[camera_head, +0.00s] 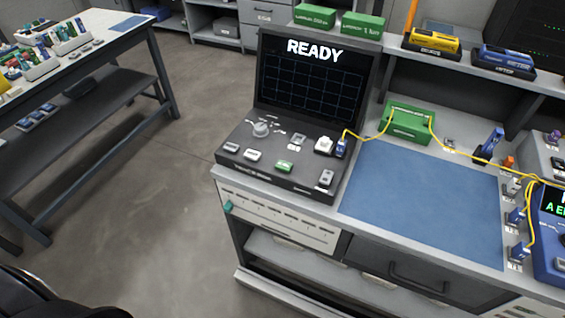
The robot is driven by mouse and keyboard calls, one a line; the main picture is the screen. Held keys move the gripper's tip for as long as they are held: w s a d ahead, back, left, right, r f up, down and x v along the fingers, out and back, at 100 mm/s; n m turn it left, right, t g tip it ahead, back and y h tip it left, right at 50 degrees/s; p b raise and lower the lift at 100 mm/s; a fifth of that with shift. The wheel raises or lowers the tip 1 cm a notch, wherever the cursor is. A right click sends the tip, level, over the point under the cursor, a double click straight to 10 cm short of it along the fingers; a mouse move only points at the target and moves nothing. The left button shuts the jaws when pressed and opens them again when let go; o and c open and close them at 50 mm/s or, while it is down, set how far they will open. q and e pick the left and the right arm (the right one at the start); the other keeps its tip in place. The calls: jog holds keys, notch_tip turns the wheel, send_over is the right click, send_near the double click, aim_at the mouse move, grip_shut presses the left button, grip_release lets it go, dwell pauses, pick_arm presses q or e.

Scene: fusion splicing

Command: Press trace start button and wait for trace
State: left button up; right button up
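The dark trace instrument (238,172) stands at the left end of the workbench. Its upright screen (310,85) reads "READY" over an empty grid with no curve. A green button (284,167) sits on its sloped panel, probably the trace start button; its label is too small to read. Several grey and white buttons and a round knob (261,129) are on the same panel. A blue connector (341,147) with a yellow fibre is at the panel's right side. Neither of my grippers is in view.
A green box (408,122) stands behind a blue mat (425,205), with yellow fibre running from it to both sides. The mat is clear. A blue device (550,235) is at the right edge. A shelf holds coloured instruments. Another table (118,28) stands left across open floor.

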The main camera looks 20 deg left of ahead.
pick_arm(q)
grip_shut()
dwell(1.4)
